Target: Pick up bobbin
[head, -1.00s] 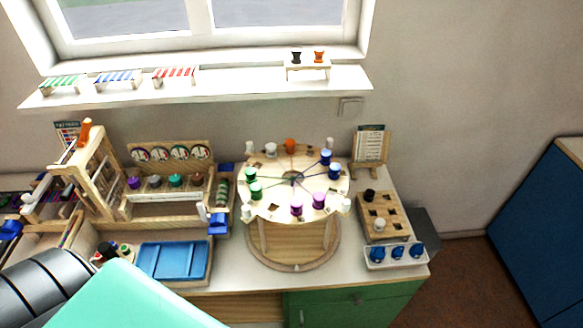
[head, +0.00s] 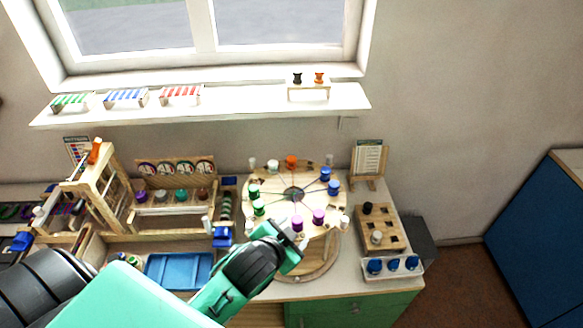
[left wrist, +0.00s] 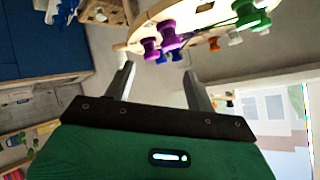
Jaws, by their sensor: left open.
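Several coloured bobbins stand upright around a round wooden board (head: 276,212). Two purple bobbins, one at the front (head: 297,223) and one to its right (head: 318,217), are nearest my left gripper. Green ones (head: 258,207) are at the left, blue ones (head: 333,187) at the right, an orange one (head: 291,161) at the back. My left gripper (head: 287,240) is open and empty at the board's front edge. In the left wrist view a purple bobbin (left wrist: 151,49) shows just beyond the open fingers (left wrist: 160,80), not between them. My right gripper is not in view.
A wooden block with holes (head: 386,240) and a white tray of blue bobbins (head: 374,266) stand at the right. A blue tray (head: 178,271) and a bobbin rack (head: 170,222) are at the left. A card stand (head: 368,160) is behind.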

